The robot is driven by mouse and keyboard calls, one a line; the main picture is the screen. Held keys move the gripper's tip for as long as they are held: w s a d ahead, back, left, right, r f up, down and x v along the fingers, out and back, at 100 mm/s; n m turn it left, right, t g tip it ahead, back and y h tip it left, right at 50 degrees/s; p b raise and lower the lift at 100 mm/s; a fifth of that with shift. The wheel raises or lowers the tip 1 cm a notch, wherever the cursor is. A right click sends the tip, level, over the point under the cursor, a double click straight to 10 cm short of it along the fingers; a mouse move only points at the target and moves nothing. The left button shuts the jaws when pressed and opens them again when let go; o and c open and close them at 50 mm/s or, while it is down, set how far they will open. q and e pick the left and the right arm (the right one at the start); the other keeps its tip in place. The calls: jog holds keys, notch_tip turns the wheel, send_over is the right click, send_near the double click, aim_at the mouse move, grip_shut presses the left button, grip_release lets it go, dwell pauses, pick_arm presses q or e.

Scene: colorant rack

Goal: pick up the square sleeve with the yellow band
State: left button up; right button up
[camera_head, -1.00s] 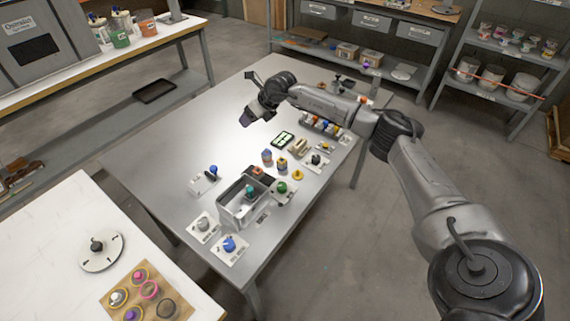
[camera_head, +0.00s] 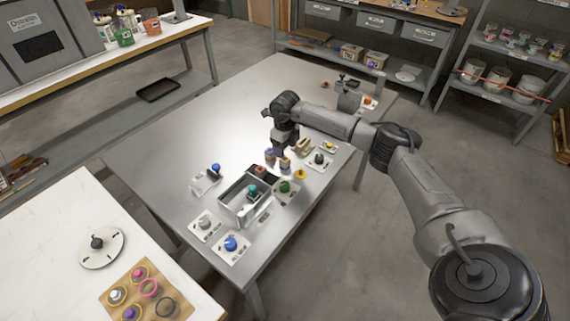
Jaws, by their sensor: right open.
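A small dark sleeve with a yellowish band (camera_head: 285,164) stands upright on the metal table (camera_head: 190,140). It is small in the picture, so its square shape is hard to make out. A similar bluish sleeve (camera_head: 270,156) stands just to its left. My right gripper (camera_head: 281,150) points down, directly behind and above these two sleeves. It is open; the fingers are dark and small, and I cannot tell whether they touch a sleeve. My left gripper is not in view.
A grey metal bin (camera_head: 233,207) with a teal-topped part stands nearer. Blue (camera_head: 231,243) and green knobs (camera_head: 285,187) and a yellow piece (camera_head: 300,174) are close by. A tan block (camera_head: 304,147) stands right of the gripper. The table's left side is clear.

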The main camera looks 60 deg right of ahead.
aim_at(285, 162)
jog(key=shift+w+f+b, duration=0.15)
jog(key=shift+f+b, duration=0.3)
jog(key=shift+f, duration=1.25)
jog(key=shift+w+f+b, duration=0.15)
jog(key=shift+f+b, duration=0.25)
jog(key=shift+f, duration=1.25)
jog(key=c, duration=1)
